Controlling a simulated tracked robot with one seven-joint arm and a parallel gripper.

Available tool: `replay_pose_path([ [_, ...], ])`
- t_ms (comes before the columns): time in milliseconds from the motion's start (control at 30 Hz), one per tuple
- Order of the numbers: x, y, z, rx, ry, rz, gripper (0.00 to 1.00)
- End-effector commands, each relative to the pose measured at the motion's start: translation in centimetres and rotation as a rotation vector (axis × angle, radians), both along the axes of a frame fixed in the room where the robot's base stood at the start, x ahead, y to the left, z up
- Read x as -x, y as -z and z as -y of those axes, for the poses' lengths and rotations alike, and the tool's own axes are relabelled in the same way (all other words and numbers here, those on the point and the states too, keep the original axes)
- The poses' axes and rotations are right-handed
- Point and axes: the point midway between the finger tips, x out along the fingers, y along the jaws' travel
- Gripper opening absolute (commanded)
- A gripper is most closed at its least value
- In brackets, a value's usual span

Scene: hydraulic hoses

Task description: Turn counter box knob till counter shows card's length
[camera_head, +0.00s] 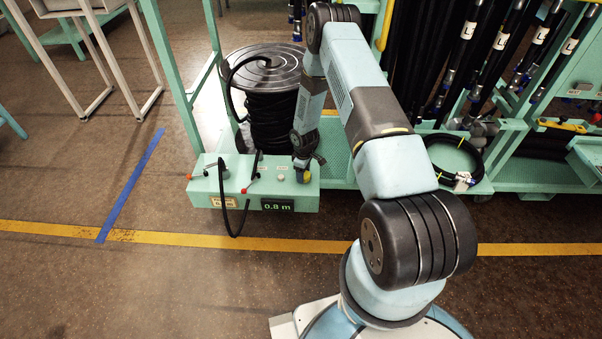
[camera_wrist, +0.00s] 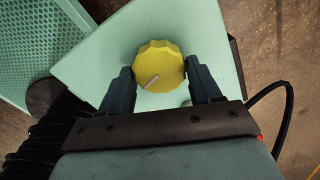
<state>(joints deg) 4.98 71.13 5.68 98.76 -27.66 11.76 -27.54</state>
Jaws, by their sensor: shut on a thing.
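The mint-green counter box (camera_head: 262,187) stands at the front of the rack. Its dark display (camera_head: 277,206) shows 0.8 m in green. A small cream label (camera_head: 223,202) sits left of the display; its text is too small to read. The yellow ribbed knob (camera_wrist: 159,58) is on the box's top, with a pale pointer line toward the lower left in the wrist view; a bit of it shows in the head view (camera_head: 304,178). My gripper (camera_wrist: 160,72) is shut on the knob, one finger on each side. In the head view my gripper (camera_head: 303,165) reaches down to the box's right end.
A reel of black hose (camera_head: 270,118) stands behind the box. A black hose end (camera_head: 232,222) loops over the box's front. A red-tipped lever (camera_head: 250,184) stands left of my gripper. A coiled hose (camera_head: 452,158) lies on the right shelf. The floor in front is clear.

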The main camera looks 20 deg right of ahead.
Motion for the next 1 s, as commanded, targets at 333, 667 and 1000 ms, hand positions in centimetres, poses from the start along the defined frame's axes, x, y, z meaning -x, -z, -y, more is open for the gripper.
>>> replay_pose_path([
  [333, -0.4, -0.1, 0.4, 0.003, 0.005, 0.008, 0.76],
  [667, -0.3, -0.1, 0.1, 0.0, 0.002, 0.005, 0.88],
  [1000, -0.3, -3.1, 0.1, 0.0, 0.002, 0.006, 0.88],
])
